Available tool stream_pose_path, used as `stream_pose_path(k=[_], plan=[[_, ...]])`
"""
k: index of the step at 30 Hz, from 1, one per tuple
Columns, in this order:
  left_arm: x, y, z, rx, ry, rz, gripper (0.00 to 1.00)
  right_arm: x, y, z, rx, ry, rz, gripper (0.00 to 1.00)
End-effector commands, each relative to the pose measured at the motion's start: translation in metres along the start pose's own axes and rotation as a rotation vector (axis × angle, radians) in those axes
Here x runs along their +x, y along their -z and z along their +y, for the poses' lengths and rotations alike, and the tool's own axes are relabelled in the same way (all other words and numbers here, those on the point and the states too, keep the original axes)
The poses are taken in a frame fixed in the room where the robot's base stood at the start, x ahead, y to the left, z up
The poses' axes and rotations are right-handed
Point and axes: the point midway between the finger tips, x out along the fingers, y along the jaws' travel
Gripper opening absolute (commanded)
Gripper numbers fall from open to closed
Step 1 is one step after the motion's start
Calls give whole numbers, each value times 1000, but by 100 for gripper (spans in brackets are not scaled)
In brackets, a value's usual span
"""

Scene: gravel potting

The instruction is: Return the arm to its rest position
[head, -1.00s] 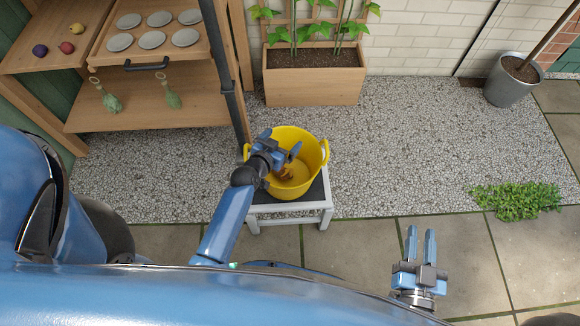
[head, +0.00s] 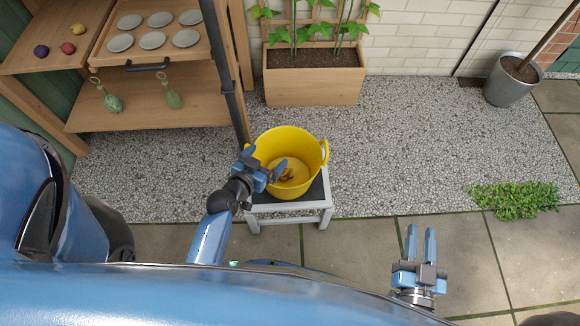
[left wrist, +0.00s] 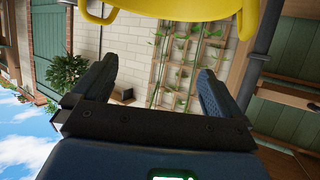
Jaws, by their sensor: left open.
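My left gripper (head: 268,165) is open at the left side of the yellow tub (head: 265,150) in the head view, its fingers in front of the tub's near left wall. In the left wrist view my left gripper's fingers (left wrist: 155,88) stand wide apart with nothing between them. The tub's underside or wall (left wrist: 190,8) fills the top of that view. My right gripper (head: 421,243) is above the paving at the lower right, its two fingers apart and nothing between them. Small brownish things (head: 287,175) lie in the tub; they are too small to identify.
The tub stands on a small stool (head: 325,213). A wooden shelf unit (head: 150,108) with a dark post (head: 230,90) is just left of it. A wooden planter (head: 312,88) stands behind. A metal pot (head: 508,88) and low green plants (head: 515,200) are at right. Open gravel lies between.

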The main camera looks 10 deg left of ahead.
Motion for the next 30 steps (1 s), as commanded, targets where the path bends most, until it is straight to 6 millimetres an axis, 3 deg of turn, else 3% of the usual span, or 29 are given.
stream_pose_path(k=[14,17,20,23,30], plan=[[0,1,0,-20,2,3,100,0,0,0,0,0,0,29],[0,7,-7,-65,32,34,100,0,0,0,0,0,0,29],[-5,30,-21,-101,97,114,100,0,0,0,0,0,0,29],[-26,47,-33,-131,173,208,100,0,0,0,0,0,0,29],[-118,73,-30,-134,266,416,100,0,0,0,0,0,0,29]])
